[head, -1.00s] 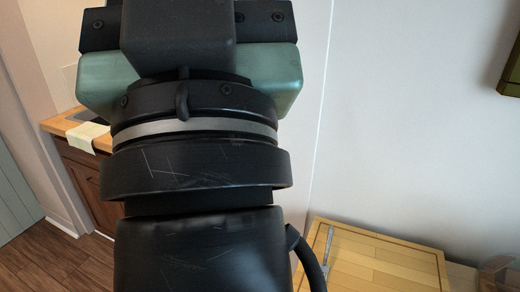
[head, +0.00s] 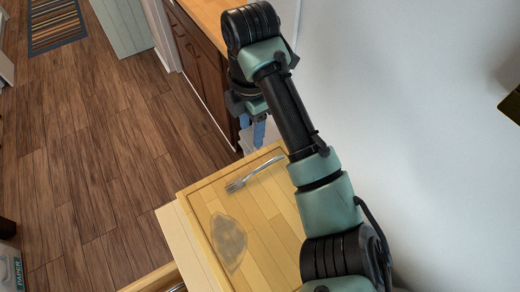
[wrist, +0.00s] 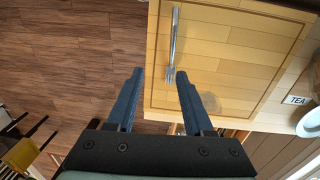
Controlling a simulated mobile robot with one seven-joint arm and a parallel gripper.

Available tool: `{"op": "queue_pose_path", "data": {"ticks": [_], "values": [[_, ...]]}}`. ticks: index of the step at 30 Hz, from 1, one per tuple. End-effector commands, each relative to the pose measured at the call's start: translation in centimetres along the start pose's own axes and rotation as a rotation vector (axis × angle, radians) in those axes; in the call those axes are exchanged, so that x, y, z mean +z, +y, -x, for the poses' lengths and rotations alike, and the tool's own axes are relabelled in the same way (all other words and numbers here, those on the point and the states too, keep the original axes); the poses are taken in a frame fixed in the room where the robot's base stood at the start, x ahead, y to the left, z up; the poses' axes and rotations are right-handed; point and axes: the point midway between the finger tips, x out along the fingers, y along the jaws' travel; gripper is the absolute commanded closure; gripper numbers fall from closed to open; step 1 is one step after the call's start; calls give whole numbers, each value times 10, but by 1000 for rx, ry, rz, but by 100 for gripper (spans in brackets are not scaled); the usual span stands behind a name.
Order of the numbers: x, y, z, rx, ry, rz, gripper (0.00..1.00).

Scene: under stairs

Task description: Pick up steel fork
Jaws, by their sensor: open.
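The steel fork (head: 255,174) lies flat on a light wooden board top (head: 262,215) in the head view, its tines toward the left. In the wrist view the fork (wrist: 173,45) runs upward from its tines, which appear near my right fingertip. My gripper (wrist: 159,73) is open, with two blue fingers and nothing held between them. In the head view my gripper (head: 252,132) hangs beyond the far edge of the board, partly hidden by my arm. The fork appears apart from the fingers. My arm passes close to the handle end in the head view.
An open drawer (head: 150,281) juts out at lower left. A wooden counter with brown cabinets (head: 190,60) stands behind. A TEA label (wrist: 297,100) shows at right in the wrist view. Wall is on the right; open floor on the left.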

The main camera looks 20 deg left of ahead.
Motion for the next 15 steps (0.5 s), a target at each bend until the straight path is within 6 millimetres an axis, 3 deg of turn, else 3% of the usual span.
{"op": "queue_pose_path", "data": {"ticks": [4, 15], "values": [[0, -14, -17, -69, 21, 45, 48], [-1, -18, -76, -66, 19, 45, 48]]}}
